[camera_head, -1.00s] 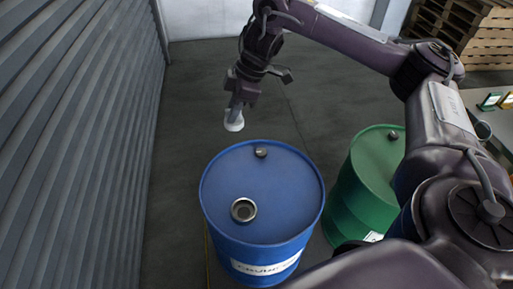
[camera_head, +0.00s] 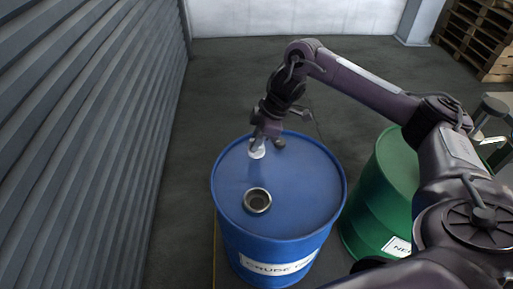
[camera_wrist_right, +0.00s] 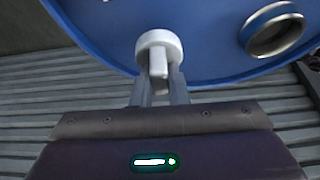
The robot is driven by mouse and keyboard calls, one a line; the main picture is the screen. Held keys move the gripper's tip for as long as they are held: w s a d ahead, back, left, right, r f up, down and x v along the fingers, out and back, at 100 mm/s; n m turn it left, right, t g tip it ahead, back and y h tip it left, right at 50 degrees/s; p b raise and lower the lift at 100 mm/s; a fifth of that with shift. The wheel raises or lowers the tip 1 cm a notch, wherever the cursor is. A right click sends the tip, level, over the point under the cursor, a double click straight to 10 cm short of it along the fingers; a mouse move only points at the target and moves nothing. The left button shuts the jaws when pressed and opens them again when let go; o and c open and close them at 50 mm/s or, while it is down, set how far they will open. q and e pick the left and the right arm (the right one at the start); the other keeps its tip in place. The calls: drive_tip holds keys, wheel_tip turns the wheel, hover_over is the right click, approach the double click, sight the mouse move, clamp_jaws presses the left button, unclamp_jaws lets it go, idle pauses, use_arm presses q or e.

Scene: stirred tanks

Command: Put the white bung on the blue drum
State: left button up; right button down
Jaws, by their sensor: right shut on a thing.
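The blue drum (camera_head: 310,185) stands upright in the middle of the head view. Its open round bung hole (camera_head: 257,200) with a metal rim is toward the near left of the lid. The white bung (camera_head: 257,150) is held over the far left part of the lid, apart from the hole. My right gripper (camera_head: 262,140) is shut on the bung. In the right wrist view the bung (camera_wrist_right: 159,53) sits between the fingertips, with the hole (camera_wrist_right: 273,30) to its right. Whether the bung touches the lid I cannot tell. My left gripper is not in view.
A green drum (camera_head: 385,185) stands close to the right of the blue drum. A grey corrugated wall (camera_head: 85,130) runs along the left. Wooden pallets (camera_head: 475,40) are stacked at the far right. The floor (camera_head: 215,90) behind the blue drum is clear.

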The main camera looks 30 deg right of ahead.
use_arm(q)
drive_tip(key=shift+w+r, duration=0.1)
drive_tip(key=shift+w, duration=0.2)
use_arm(e)
drive_tip(key=shift+f, duration=1.45)
drive_tip(key=c, duration=1.4)
unclamp_jaws()
drive_tip(key=shift+f, duration=0.1)
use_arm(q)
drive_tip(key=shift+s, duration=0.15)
